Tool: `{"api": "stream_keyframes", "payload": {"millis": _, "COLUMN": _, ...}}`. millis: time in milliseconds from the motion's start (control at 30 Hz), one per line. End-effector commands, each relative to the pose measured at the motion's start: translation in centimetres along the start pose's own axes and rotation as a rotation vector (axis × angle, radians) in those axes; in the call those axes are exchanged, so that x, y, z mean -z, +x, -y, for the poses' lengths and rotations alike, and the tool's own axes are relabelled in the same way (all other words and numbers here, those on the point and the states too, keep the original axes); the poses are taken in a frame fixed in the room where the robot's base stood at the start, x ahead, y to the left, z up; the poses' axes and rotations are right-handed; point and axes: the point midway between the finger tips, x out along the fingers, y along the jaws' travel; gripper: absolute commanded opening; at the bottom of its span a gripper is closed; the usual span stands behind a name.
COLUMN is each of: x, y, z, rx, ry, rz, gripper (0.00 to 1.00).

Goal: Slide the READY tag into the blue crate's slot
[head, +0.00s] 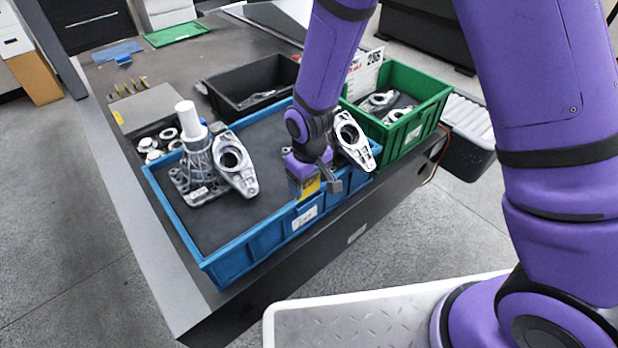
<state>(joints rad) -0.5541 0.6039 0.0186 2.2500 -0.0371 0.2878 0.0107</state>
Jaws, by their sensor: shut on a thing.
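The blue crate (226,262) stands on the bench, with a white label (304,218) on its front wall. My gripper (322,184) is at the crate's front rim, above and a little right of that label. It is shut on a small yellow piece (309,187), which looks like the READY tag; its lettering is too small to read. The piece is upright at the front wall. I cannot tell whether its lower edge is in the slot. The slot itself cannot be made out, and the fingertips are partly hidden.
Metal castings (235,164) and a white-topped cylinder (190,120) stand in the blue crate; another casting (354,140) is close right of my gripper. A green crate (425,112) is to the right, a black bin (232,82) behind. The aisle floor at left is clear.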

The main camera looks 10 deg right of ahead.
Motion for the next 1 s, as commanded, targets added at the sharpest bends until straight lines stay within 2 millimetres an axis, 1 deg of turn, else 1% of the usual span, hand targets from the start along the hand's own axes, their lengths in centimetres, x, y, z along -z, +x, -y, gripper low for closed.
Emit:
{"api": "stream_keyframes", "payload": {"millis": 733, "x": 0.0, "y": 0.17, "z": 0.0, "rx": 0.0, "ry": 0.0, "rz": 0.0, "gripper": 0.51}}
{"api": "stream_keyframes", "payload": {"millis": 1000, "x": -0.01, "y": 0.55, "z": 0.0, "rx": 0.0, "ry": 0.0, "rz": 0.0, "gripper": 0.51}}
